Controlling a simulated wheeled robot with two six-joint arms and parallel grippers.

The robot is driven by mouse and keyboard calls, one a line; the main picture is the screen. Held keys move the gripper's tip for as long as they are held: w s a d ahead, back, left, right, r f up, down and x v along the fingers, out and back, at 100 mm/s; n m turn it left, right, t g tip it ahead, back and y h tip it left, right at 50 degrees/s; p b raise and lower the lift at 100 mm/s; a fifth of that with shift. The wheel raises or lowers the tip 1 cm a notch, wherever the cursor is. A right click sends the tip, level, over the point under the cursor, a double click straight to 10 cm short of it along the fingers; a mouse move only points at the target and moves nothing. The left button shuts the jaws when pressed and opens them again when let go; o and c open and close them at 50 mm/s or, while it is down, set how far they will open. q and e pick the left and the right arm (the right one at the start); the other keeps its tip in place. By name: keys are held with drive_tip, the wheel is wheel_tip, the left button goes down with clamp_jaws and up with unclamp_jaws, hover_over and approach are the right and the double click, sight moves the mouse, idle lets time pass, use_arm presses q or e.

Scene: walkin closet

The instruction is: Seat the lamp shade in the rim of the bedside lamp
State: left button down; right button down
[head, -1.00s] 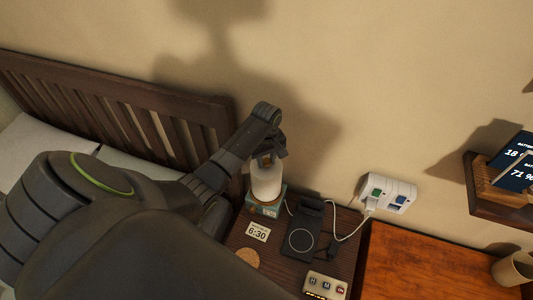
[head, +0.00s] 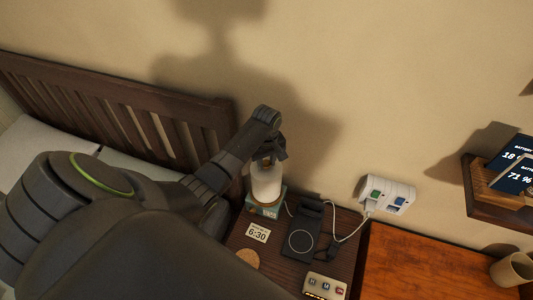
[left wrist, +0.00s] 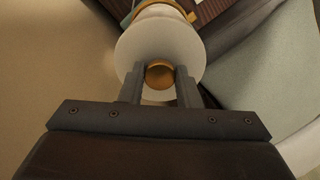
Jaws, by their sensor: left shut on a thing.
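The white lamp shade (head: 266,184) is upright over the bedside lamp on the nightstand. My left gripper (head: 268,158) is above it, shut on the brass knob (left wrist: 160,75) on its top. In the left wrist view the shade's round white top (left wrist: 142,42) lies below the two fingers, one on each side of the knob. A brass ring of the lamp (left wrist: 165,11) shows past the shade's edge. The shade hides most of the lamp's rim, so I cannot tell whether it is seated. My right gripper is not in view.
A teal box or book (head: 266,212) is under the lamp. A dark charging stand (head: 303,234), a small clock card (head: 257,233), a round coaster (head: 247,258) and a button box (head: 325,286) crowd the nightstand (head: 281,270). The headboard (head: 110,105) and wall are close behind.

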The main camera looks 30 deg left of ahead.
use_arm(q)
drive_tip(key=shift+f, duration=0.5)
idle(0.8)
drive_tip(key=c, duration=1)
unclamp_jaws()
drive_tip(key=shift+r, duration=0.15)
drive_tip(key=shift+r+p, duration=1.15)
drive_tip(key=shift+p, duration=0.2)
drive_tip(key=shift+r, duration=1.25)
